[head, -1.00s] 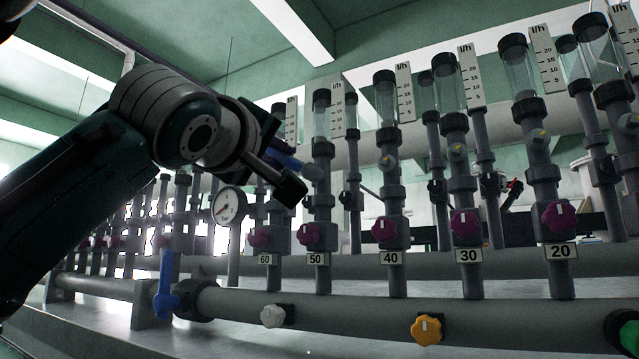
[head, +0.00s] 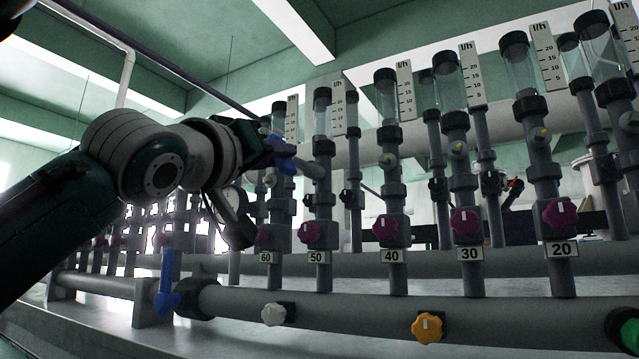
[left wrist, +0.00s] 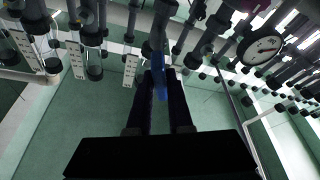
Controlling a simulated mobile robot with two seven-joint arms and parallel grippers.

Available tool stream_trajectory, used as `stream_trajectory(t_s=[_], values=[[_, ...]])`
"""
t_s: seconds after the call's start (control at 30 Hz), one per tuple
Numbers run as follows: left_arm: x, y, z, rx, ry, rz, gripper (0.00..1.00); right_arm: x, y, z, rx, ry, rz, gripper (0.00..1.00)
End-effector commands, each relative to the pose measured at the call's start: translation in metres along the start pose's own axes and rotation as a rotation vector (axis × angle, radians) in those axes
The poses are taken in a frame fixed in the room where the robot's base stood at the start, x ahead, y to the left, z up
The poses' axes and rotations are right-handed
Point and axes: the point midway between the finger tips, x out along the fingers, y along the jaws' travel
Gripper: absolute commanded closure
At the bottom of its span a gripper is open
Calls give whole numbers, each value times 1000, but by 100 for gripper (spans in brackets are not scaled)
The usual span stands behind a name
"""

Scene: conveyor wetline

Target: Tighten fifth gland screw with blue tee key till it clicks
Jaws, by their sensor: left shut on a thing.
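My left gripper (head: 268,152) is at the upper left of the flowmeter row and is shut on the blue tee key (head: 284,160). The key's blue part shows between the two dark fingers in the left wrist view (left wrist: 158,78). In the head view a short grey cylinder (head: 312,171) runs from the blue part toward the column labelled 50 (head: 322,200). The key's tip and any gland screw at it are hidden, so I cannot tell how they meet. My right gripper is not in view.
Flowmeter columns with purple knobs (head: 391,228) stand close together to the right. A round gauge (left wrist: 262,48) is near the wrist. Below are a pipe with a blue-handled valve (head: 167,284), a white knob (head: 273,314) and a yellow knob (head: 427,328).

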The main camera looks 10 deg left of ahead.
Motion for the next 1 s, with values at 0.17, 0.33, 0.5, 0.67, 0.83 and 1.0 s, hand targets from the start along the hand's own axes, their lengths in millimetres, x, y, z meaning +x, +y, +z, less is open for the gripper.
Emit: stream_trajectory(t_s=[0.17, 0.33, 0.5, 0.67, 0.83, 1.0], values=[[0, 0, -1, -28, 1, -11, 100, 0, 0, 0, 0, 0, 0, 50], [0, 0, -1, -27, 1, -10, 100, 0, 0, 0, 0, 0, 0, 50], [-1, 0, -1, -27, 1, -10, 100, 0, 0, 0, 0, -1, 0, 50], [-4, 0, -2, -26, 1, -9, 100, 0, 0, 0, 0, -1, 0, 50], [-5, 0, -2, -26, 1, -10, 100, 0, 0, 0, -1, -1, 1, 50], [-5, 0, -2, -26, 1, -10, 100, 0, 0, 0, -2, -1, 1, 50]])
